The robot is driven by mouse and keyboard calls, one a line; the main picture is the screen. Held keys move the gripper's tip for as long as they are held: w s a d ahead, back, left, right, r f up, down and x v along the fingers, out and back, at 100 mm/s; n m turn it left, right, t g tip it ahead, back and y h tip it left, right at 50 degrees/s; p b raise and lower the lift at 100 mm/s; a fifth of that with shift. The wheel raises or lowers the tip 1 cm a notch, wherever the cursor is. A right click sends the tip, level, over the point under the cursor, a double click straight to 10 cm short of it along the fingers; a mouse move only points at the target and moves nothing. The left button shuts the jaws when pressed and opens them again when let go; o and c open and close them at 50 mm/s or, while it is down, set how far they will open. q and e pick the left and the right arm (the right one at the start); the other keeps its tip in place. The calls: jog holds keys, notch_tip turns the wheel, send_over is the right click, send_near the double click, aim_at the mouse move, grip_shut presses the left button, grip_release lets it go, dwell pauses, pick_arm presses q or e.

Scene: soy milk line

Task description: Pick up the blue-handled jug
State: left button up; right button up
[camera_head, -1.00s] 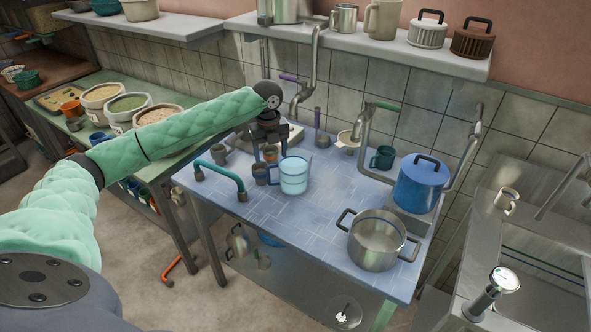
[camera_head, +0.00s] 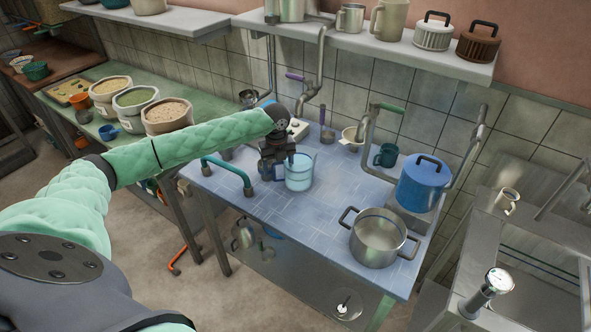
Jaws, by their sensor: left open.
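The blue-handled jug (camera_head: 299,173) stands upright on the blue tiled table (camera_head: 282,218). It is pale and translucent, with light blue contents and its handle toward the left. My left gripper (camera_head: 275,168) points down right at the handle side of the jug and covers most of the handle. Its jaws are open; whether the fingers straddle or touch the handle I cannot tell. The jug still rests on the table. My right gripper is out of view.
A steel pot (camera_head: 377,240) and a blue lidded pot (camera_head: 424,182) are to the right. A green mug (camera_head: 386,155) is behind. The table front is clear.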

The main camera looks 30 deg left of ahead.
pick_arm(q)
jog(key=shift+f, duration=0.2)
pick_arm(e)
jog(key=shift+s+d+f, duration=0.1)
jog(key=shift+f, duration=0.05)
pick_arm(q)
jog(key=shift+c, duration=0.5)
grip_shut()
jog(key=shift+r, duration=0.1)
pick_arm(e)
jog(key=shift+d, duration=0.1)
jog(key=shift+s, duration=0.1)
